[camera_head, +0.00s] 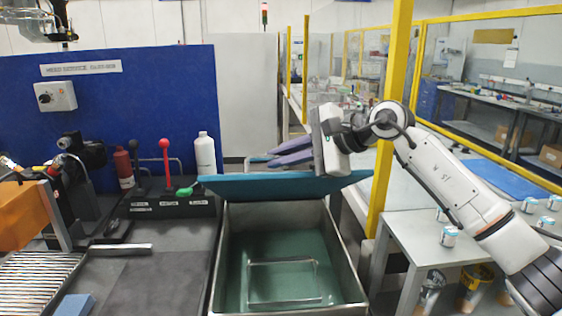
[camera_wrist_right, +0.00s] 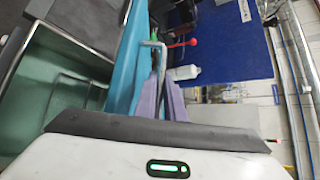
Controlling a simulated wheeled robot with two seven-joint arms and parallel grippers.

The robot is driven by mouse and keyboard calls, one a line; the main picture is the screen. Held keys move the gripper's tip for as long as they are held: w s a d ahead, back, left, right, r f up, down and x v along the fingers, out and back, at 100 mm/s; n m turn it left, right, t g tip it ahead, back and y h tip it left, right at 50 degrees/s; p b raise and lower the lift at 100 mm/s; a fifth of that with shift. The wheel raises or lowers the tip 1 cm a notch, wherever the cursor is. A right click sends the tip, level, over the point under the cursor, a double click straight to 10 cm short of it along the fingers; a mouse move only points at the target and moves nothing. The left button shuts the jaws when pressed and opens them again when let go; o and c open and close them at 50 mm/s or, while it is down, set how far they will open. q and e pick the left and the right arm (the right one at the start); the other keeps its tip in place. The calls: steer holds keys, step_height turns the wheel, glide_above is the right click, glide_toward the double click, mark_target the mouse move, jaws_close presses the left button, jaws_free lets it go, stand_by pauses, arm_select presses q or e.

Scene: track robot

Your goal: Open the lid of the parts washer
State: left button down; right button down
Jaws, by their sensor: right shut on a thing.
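The parts washer (camera_head: 348,262) is a metal tank with a green inside, and its basin is open to view. Its blue lid (camera_head: 285,187) is raised at the far side of the tank, seen nearly edge-on; it also shows in the right wrist view (camera_wrist_right: 125,65). My right gripper (camera_head: 275,156), with purple fingers, is above and behind the lid's upper edge. In the right wrist view its fingers (camera_wrist_right: 162,92) are closed around the lid's bent metal handle (camera_wrist_right: 153,44). The exact grip is partly hidden. My left gripper is not in view.
A metal rack (camera_head: 283,281) lies in the basin. A blue panel (camera_head: 110,110), a white bottle (camera_head: 204,154) and a red-knobbed lever (camera_head: 165,158) stand to the left. A yellow post (camera_head: 390,120) and a bench with cans (camera_head: 449,236) are to the right.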

steer(key=c, duration=1.8)
jaws_free()
steer(key=shift+d, duration=0.1)
steer(key=shift+c, duration=0.2)
steer(key=b+v, duration=0.2)
steer(key=v, duration=0.7)
steer(key=shift+d, duration=0.15)
steer(key=shift+s+d+r+b, duration=0.3)
